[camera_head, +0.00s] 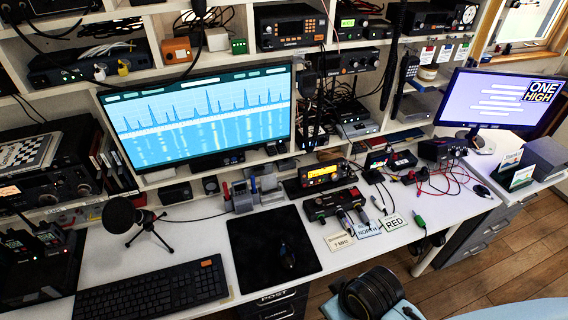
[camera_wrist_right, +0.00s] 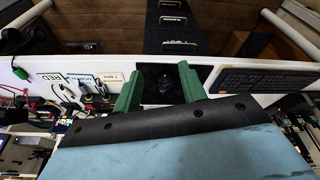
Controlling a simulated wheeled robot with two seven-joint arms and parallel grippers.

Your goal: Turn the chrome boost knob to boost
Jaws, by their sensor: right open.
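I cannot make out a chrome boost knob for certain in either view. A small black box with red and green marks and cables (camera_head: 331,203) lies on the desk, its small controls too fine to read. A radio with an amber display (camera_head: 322,174) stands behind it. In the right wrist view, my right gripper (camera_wrist_right: 160,73) shows two green fingers spread apart with nothing between them. Beyond the fingers are the dark mouse pad and mouse (camera_wrist_right: 166,84), at a distance. My right gripper's fingers do not show in the head view. My left gripper is in neither view.
The white desk (camera_head: 200,222) holds a keyboard (camera_head: 152,296), a microphone on a tripod (camera_head: 128,217), a mouse pad (camera_head: 262,250) and label cards (camera_head: 394,224). A large monitor (camera_head: 200,115) and packed shelves stand behind. A second screen (camera_head: 507,98) is at right. Wooden floor shows at lower right.

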